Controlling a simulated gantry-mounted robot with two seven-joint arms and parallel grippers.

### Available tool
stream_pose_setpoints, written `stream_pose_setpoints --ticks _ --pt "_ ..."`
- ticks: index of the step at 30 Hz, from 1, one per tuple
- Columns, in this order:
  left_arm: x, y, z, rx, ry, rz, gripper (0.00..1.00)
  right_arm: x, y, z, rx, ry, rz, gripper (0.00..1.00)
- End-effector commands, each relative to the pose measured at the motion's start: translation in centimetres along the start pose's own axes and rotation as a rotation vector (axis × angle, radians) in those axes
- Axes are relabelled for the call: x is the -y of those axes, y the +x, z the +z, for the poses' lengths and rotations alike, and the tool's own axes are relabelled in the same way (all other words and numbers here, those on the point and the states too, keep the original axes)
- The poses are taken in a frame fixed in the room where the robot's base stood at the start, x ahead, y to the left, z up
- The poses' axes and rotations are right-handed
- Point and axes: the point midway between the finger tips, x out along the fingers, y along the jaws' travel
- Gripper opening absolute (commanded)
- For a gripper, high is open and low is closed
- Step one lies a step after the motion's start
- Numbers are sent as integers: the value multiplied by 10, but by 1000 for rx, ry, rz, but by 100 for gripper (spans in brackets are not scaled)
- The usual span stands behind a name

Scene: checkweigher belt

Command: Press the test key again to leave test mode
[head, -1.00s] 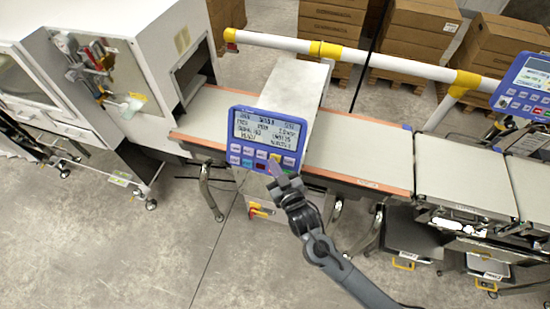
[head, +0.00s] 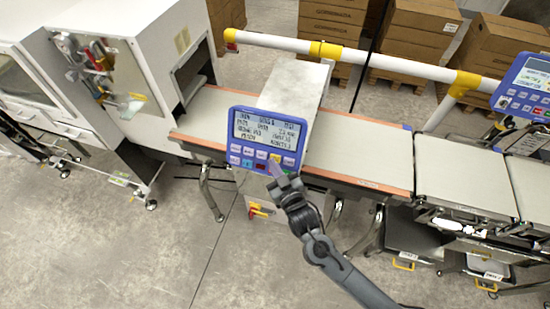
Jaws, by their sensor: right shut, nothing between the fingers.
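The blue control panel (head: 267,141) stands in front of the checkweigher belt, with a lit text screen (head: 268,130) above rows of small keys. The screen text is too small to read. My right gripper (head: 276,168) is shut and empty, its fingertips at the lower key rows of the panel. A yellow key shows just above the fingertips, with a red key to their left and a green one to their right. I cannot tell whether the fingertips touch a key, and they hide part of the bottom row. My left gripper is not in view.
The conveyor belt (head: 360,150) runs behind the panel from a white cabinet (head: 150,50) at left. A white and yellow rail (head: 390,62) crosses above it. A second blue panel (head: 525,85) is at far right. Boxes (head: 420,28) stand behind; the floor in front is clear.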

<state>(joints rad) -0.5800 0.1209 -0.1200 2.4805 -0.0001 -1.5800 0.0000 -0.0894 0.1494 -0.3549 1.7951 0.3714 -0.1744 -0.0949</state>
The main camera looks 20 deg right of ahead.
Motion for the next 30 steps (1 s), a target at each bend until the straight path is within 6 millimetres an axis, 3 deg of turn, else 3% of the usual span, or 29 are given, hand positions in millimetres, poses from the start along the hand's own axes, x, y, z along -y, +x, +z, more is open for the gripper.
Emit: stream_pose_setpoints --ticks 30 --pt "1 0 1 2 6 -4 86 -4 6 4 0 0 0 0"
